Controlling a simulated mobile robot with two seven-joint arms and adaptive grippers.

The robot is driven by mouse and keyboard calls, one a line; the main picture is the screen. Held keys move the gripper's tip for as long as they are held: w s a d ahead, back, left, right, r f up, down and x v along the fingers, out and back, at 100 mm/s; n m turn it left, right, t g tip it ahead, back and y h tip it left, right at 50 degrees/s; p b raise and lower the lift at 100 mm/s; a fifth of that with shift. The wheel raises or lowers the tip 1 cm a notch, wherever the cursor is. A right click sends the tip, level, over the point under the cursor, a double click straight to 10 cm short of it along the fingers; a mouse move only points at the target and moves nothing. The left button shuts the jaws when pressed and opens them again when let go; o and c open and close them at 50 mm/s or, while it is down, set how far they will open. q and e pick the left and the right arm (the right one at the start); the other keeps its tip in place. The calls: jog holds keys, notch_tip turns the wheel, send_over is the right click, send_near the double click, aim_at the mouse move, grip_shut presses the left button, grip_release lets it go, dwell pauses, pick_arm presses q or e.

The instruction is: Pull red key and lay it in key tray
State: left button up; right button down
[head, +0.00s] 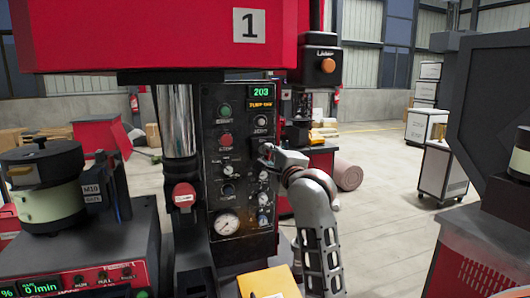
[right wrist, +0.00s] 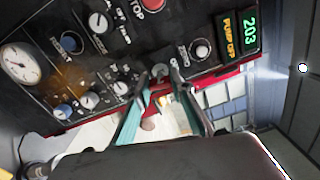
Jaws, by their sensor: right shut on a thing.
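The red key (right wrist: 154,94) shows between my right fingertips in the right wrist view, at the round key switch (right wrist: 160,71) on the black control panel (head: 207,165). My right gripper (head: 270,152) reaches the panel's right side from the right. In the right wrist view its teal-padded fingers (right wrist: 160,100) are shut on the key. In the head view the gripper mostly hides the key. I cannot tell whether the key is still in the switch. No key tray can be made out for sure. My left gripper is not in view.
A yellow-orange object (head: 268,283) with a small label lies below the panel at the bottom edge. A chrome column (head: 176,120) and red-capped clamp control (head: 184,195) stand left of the panel. A bowl feeder (head: 42,185) is at far left. Open floor (head: 385,190) lies to the right.

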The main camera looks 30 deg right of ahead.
aim_at(270, 156)
jog(key=shift+v, duration=1.95)
jog(key=shift+f, duration=0.1)
